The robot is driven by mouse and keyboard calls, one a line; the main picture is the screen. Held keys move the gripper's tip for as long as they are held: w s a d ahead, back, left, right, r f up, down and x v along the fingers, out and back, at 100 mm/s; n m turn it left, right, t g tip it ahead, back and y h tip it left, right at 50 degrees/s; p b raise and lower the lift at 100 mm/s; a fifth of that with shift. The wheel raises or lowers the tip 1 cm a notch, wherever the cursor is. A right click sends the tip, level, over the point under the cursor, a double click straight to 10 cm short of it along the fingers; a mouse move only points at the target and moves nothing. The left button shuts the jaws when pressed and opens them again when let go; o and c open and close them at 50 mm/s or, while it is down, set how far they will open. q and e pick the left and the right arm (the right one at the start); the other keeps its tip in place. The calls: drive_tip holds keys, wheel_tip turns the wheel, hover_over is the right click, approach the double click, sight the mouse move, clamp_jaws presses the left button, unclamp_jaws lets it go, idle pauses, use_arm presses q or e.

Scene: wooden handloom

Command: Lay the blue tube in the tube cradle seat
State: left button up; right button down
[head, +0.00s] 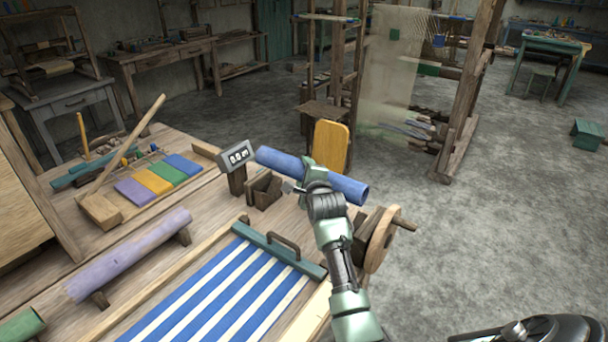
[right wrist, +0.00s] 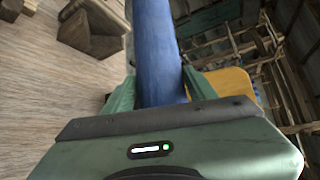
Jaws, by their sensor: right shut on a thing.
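The blue tube (head: 348,187) is in my right gripper (head: 307,168), held crosswise with an end sticking out on each side. In the right wrist view the blue tube (right wrist: 160,55) runs between the two green fingers (right wrist: 162,92), which are shut on it. A dark wooden block with upright sides (head: 262,190), which looks like the tube cradle seat, stands on the bench to the left of the gripper. It shows at the upper left in the right wrist view (right wrist: 92,28), apart from the tube. My left gripper is not in view.
A small meter display (head: 236,156) on a post stands beside the block. A wooden crank wheel (head: 380,240) is at the bench's right edge. Blue-and-white striped cloth (head: 225,290) lies in front. A purple roll (head: 130,255) rests at the left. A yellow board (head: 331,146) stands behind the tube.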

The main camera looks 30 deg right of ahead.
drive_tip(key=shift+f+b, duration=0.6)
drive_tip(key=shift+b, duration=0.05)
drive_tip(key=shift+f+b, duration=3.35)
drive_tip(key=shift+f, duration=1.05)
drive_tip(key=shift+c, duration=2)
unclamp_jaws()
drive_tip(key=shift+s+a+f, duration=0.1)
drive_tip(key=v, duration=0.7)
drive_tip(key=shift+s+a+r, duration=0.15)
drive_tip(key=shift+s+r, duration=0.05)
drive_tip(key=shift+s, duration=0.15)
